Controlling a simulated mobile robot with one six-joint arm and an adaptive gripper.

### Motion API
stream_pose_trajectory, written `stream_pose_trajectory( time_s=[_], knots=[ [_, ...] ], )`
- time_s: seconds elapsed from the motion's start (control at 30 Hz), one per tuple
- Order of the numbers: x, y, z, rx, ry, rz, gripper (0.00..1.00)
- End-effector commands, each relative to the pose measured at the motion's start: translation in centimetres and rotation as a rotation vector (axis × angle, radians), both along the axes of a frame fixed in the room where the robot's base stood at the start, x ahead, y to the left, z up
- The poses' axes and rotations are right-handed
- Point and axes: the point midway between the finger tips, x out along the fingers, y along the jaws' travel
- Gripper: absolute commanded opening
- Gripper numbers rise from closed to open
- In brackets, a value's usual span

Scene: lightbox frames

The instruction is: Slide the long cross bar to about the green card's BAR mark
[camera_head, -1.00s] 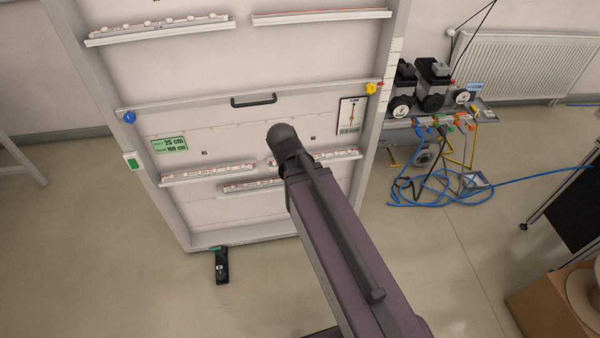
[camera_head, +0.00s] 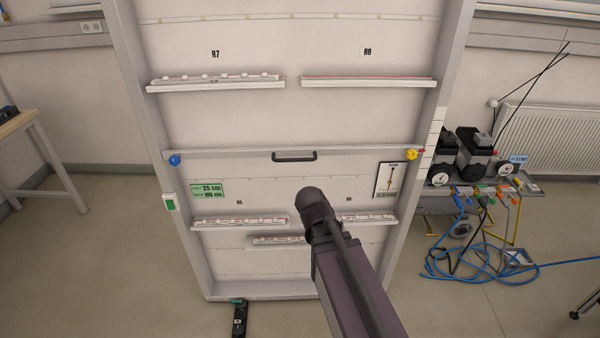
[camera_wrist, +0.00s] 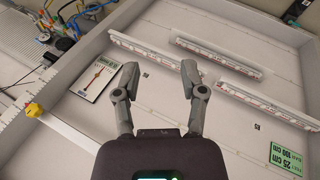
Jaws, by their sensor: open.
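The long cross bar (camera_head: 236,155) spans the pale frame in the head view, with a dark handle (camera_head: 294,156) at its middle. A blue knob (camera_head: 174,160) is at its left end and a yellow knob (camera_head: 411,154) with a red pointer at its right end. The green card (camera_head: 208,189) hangs below the bar at left; it reads 25 cm, with a smaller line that seems to say 100 cm. In the wrist view my gripper (camera_wrist: 160,70) is open and empty over the panel. The bar (camera_wrist: 70,132) runs behind its body there; the handle is hidden.
A white scale strip (camera_head: 436,135) runs up the right upright. Shelves with rails (camera_head: 240,222) lie below the bar, others (camera_head: 215,86) above. A pointer card (camera_head: 391,180) hangs at right. A cart with blue hoses (camera_head: 470,200) stands beside the frame.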

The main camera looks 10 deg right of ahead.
Motion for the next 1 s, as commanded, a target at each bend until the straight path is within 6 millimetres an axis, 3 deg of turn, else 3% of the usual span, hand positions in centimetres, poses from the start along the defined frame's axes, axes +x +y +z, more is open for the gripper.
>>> stream_pose_trajectory(
  time_s=[0.17, 0.47, 0.8, 1.0],
  knots=[
    [2.9, 0.2, -0.6, -0.197, -0.099, 0.070, 0.54],
    [7.6, 2.5, 1.3, -0.533, -0.287, 0.226, 0.54],
    [11.7, 9.1, 4.3, -0.887, -0.507, 0.442, 0.54],
    [12.7, 13.3, 5.9, -1.045, -0.603, 0.554, 0.54]
  ],
)
